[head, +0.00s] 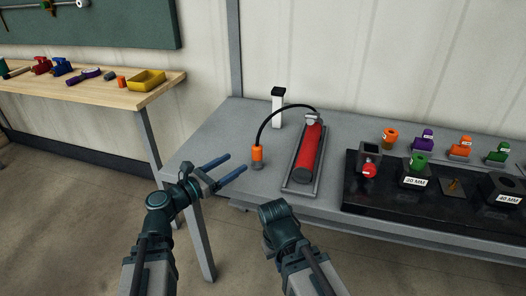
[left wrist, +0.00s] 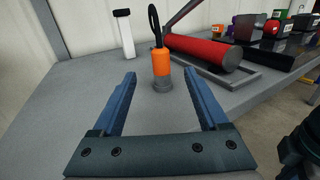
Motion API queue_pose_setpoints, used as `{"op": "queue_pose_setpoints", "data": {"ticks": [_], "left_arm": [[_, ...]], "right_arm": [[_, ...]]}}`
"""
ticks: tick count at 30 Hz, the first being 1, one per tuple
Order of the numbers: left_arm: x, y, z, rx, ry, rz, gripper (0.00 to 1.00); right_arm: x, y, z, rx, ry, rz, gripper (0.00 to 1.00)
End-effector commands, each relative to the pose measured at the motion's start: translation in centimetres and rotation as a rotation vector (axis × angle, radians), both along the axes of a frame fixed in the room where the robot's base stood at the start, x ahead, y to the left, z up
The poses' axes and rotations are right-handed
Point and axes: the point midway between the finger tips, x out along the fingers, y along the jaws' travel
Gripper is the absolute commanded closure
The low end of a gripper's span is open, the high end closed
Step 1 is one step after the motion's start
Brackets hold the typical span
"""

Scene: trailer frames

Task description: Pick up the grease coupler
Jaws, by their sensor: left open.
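The grease coupler (head: 257,156) is an orange sleeve with a grey lower end, standing upright on the grey bench. A black hose runs from its top to a red grease gun (head: 308,150) lying in a grey cradle. In the left wrist view the coupler (left wrist: 162,68) stands just past the fingertips, between their lines. My left gripper (head: 236,165) is open and empty, its blue fingers pointing at the coupler from the left and front, apart from it. In the left wrist view the gripper (left wrist: 160,82) shows both fingers spread. My right arm shows at the bottom; its fingers cannot be made out.
A white bottle with a black top (head: 277,108) stands behind the coupler. A black tray (head: 400,215) with labelled blocks and coloured parts lies to the right. A wooden table (head: 110,98) with tools stands at the left. Bare bench (head: 215,140) lies left of the coupler.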

Motion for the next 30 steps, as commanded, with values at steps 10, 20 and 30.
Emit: {"op": "queue_pose_setpoints", "data": {"ticks": [10, 20, 30], "left_arm": [[3.9, -3.7, -0.1, 0.002, -0.001, -0.004, 0.23], [6.1, -6.1, -0.1, 0.003, -0.001, -0.001, 0.23], [7.0, -7.0, -0.3, 0.004, -0.001, -0.003, 0.23]], "right_arm": [[0.0, 0.0, 0.0, 0.000, 0.000, 0.000, 1.00], [0.0, 0.0, 0.0, 0.000, 0.000, 0.000, 1.00], [0.0, 0.0, -0.3, 0.000, 0.000, 0.000, 1.00]]}}
